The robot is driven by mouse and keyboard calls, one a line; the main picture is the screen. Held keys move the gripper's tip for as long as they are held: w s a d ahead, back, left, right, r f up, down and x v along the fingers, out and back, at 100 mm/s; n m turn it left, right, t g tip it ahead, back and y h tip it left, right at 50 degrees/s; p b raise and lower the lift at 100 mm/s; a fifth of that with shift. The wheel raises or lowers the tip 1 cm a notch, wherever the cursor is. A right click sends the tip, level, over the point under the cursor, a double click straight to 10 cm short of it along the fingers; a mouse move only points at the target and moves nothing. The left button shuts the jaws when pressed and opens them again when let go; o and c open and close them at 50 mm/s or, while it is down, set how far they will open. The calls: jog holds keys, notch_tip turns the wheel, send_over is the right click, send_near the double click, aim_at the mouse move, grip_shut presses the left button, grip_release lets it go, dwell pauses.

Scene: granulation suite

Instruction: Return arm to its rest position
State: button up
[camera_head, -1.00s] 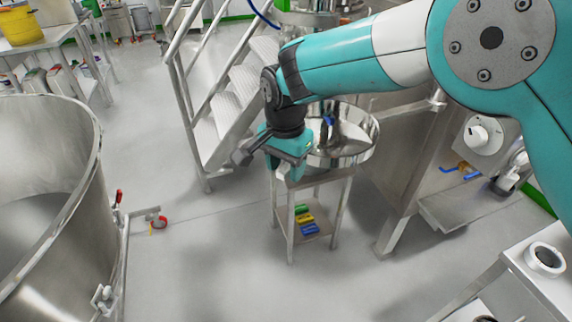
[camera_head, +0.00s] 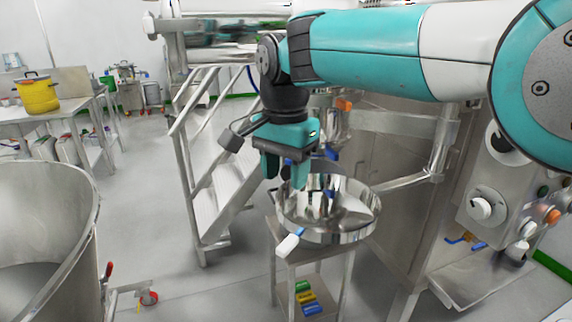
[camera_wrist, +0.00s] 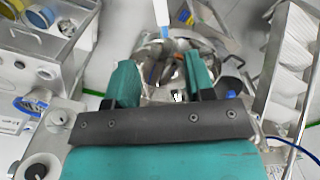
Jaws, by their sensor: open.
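My gripper (camera_head: 285,178) is open, pointing down above the left part of a shiny steel bowl (camera_head: 368,222) on a small metal stand. My arm reaches in from the upper right. In the wrist view, the two teal fingers of my gripper (camera_wrist: 162,80) are apart with nothing held between them, and the bowl (camera_wrist: 150,52) lies beyond them. A white-handled tool with a blue collar (camera_head: 288,245) leans at the bowl's near left rim; it also shows in the wrist view (camera_wrist: 161,14).
Metal stairs (camera_head: 205,190) stand left of the bowl, and a steel machine with knobs (camera_head: 488,207) stands at right. A large steel vessel (camera_head: 75,215) fills the lower left. Coloured items (camera_head: 306,297) lie on the stand's lower shelf. Floor between vessel and stairs is clear.

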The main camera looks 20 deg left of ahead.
jog(key=shift+r, duration=0.75)
